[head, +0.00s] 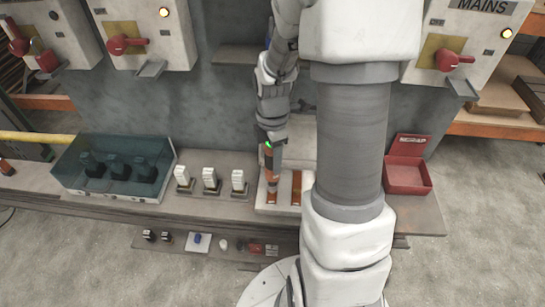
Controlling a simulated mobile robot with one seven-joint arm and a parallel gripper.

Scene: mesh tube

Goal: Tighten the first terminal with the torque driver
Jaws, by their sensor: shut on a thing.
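My gripper (269,162) points down over the bench, left of my large arm column. It is shut on an orange and dark tool, which looks like the torque driver (271,180). The driver is held roughly upright above a white block with copper-brown strips (296,188), which looks like the terminal block. The driver's tip is at or near the left strip; I cannot tell if it touches. My arm hides the right side of the block, and single terminals are too small to make out.
A clear-lidded box (115,165) with dark items stands at left. Several white-topped pieces (209,179) stand beside the block. A red bin (408,166) is at right. A lower shelf (170,245) holds small parts. Wall boxes with red handles (455,60) hang behind.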

